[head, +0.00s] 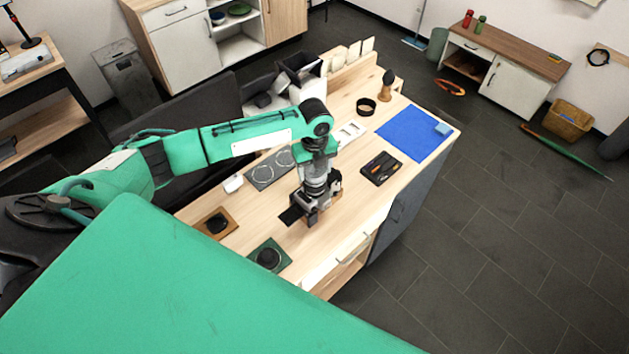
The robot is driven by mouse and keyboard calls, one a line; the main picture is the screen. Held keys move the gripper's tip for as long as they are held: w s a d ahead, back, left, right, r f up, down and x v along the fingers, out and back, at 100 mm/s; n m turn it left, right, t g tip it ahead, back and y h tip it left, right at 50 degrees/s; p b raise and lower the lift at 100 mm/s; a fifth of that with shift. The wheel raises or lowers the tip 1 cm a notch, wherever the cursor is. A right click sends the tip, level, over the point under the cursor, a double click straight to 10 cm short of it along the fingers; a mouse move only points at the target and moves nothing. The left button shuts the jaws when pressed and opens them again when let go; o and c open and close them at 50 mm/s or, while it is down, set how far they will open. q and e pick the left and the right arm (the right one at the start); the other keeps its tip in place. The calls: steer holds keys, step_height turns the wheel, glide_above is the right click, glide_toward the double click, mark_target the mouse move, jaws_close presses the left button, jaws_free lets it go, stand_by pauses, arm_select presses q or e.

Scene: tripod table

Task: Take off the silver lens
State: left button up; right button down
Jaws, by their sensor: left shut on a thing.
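My left gripper (308,213) points down over the middle of the wooden table (345,213), close to its top. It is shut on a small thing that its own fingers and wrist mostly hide. I cannot tell whether that thing is the silver lens. A flat black piece (291,215) shows just left of the fingers. I cannot make out the silver lens for certain anywhere. A dark round piece (268,257) lies on a green mat (283,262), and another (217,224) on a brown mat (232,221). My right gripper is not in view.
A grey mat (257,177) with two ring outlines lies left of the gripper. A black tool tray (381,169), a black ring (366,106), a blue mat (408,135) and a wooden-handled item (388,86) lie to the right. The table's front right edge is clear.

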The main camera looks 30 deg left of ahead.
arm_select(q)
steer(key=shift+r, duration=2.5)
